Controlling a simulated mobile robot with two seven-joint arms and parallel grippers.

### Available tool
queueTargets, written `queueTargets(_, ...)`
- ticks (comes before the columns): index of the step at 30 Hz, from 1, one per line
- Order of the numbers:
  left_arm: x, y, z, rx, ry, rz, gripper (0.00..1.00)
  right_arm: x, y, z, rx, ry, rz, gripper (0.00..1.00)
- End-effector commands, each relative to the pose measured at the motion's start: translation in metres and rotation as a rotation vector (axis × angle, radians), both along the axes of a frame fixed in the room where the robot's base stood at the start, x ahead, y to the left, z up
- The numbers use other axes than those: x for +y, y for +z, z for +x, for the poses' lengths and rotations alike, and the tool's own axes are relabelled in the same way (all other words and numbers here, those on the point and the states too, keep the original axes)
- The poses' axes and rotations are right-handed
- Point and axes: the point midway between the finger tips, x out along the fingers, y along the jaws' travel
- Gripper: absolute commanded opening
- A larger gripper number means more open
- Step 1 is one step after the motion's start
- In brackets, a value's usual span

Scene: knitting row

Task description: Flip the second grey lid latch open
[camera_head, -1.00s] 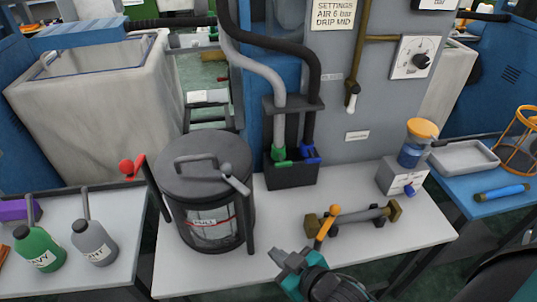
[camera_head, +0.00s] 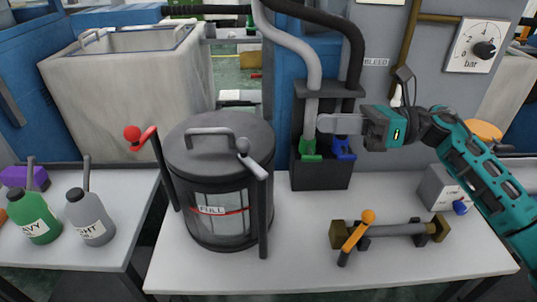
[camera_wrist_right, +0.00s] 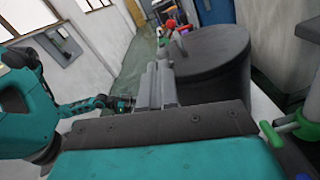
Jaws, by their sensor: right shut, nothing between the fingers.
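A dark grey drum (camera_head: 219,215) with a grey lid (camera_head: 220,135) stands on the bench. A latch with a grey knob (camera_head: 242,146) lies over the lid's right front edge; its pale arm (camera_head: 253,165) slants down to a dark post. A red-knobbed latch (camera_head: 133,135) leans outward at the lid's left. My right gripper (camera_head: 322,124) is shut and empty, right of the lid and in front of the hose ends. In the right wrist view its closed fingers (camera_wrist_right: 157,84) point past the drum (camera_wrist_right: 212,62). My left gripper (camera_wrist_right: 122,103) is small there; its jaws are unclear.
A green hose fitting (camera_head: 310,149) and a blue one (camera_head: 341,149) sit close below my right gripper. An orange-knobbed lever (camera_head: 368,216) stands in front, and a pressure dial (camera_head: 475,47) is behind.

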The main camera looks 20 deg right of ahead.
Motion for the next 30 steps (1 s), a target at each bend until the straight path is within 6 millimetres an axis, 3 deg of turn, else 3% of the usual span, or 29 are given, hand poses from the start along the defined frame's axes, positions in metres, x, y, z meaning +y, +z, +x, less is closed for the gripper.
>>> queueTargets(6,-0.001,-0.007,0.005,-0.010,-0.004,-0.002,0.43,-0.020,-0.003,-0.006,-0.164,0.078,-0.232,0.00)
queueTargets(19,-0.001,-0.005,0.006,-0.014,-0.004,-0.004,0.43,-0.023,-0.002,-0.008,-0.186,0.091,-0.265,0.00)
queueTargets(23,-0.001,-0.005,0.004,-0.009,-0.004,-0.004,0.43,-0.015,-0.003,-0.006,-0.185,0.092,-0.264,0.00)
queueTargets(30,-0.001,-0.003,0.002,-0.003,-0.003,-0.003,0.43,0.026,-0.010,0.005,-0.187,0.094,-0.261,0.00)
